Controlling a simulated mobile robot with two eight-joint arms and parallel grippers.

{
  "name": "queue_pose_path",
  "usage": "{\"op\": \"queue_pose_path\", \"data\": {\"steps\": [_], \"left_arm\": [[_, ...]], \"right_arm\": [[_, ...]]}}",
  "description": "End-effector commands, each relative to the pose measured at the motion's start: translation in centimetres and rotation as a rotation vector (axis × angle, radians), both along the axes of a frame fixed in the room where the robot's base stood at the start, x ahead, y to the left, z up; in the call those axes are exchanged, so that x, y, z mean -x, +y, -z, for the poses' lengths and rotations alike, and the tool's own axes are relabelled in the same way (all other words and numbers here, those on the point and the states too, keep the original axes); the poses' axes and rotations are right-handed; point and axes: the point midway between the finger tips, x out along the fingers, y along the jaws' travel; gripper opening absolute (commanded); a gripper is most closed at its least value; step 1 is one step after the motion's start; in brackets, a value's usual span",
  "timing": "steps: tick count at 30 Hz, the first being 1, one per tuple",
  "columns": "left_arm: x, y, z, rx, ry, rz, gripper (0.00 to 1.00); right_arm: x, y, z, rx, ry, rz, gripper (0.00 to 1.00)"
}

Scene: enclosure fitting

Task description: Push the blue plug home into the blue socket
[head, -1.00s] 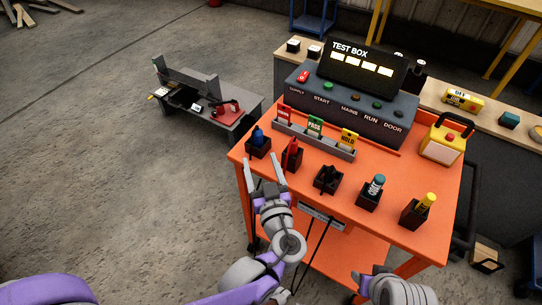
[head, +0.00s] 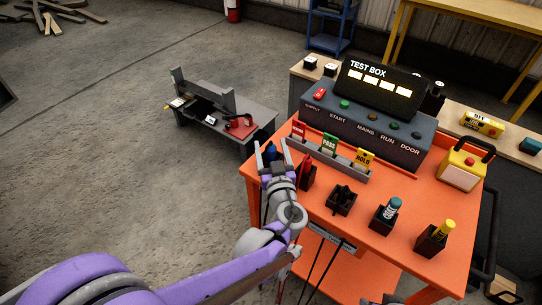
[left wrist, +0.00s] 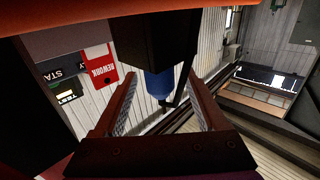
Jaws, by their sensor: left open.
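The blue plug (head: 271,151) stands in a dark holder at the left corner of the orange cart. My left gripper (head: 271,146) is open, with one finger on each side of the plug in the head view. In the left wrist view the blue plug (left wrist: 158,85) shows between the open fingers, below the dark holder (left wrist: 155,40), and a gap is visible on either side. I cannot make out a blue socket in either view.
A red plug (head: 305,170) stands just right of my left gripper. A black holder (head: 341,202), a teal plug (head: 392,208) and a yellow plug (head: 444,230) follow along the cart. The test box (head: 365,120) stands behind. A low grey bench (head: 240,142) is at the left.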

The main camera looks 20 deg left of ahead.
Motion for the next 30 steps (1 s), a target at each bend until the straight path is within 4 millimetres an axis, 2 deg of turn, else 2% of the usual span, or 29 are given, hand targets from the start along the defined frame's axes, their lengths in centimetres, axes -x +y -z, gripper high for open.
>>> {"op": "queue_pose_path", "data": {"steps": [5,17,27,30], "left_arm": [[0.00,0.00,-0.03,0.000,0.000,0.000,0.74],[0.02,0.00,-0.03,0.000,0.000,0.000,0.02],[0.02,0.00,-0.09,0.000,0.000,0.000,0.00],[0.04,0.01,-0.75,0.000,0.000,0.000,0.00]], "right_arm": [[0.00,0.00,-0.03,0.000,0.000,0.000,0.50],[0.00,0.00,-0.03,0.000,0.000,0.000,0.50],[0.00,0.00,-0.05,0.000,0.000,0.000,0.50],[0.01,0.00,-0.35,0.000,-0.001,0.000,0.50]]}}
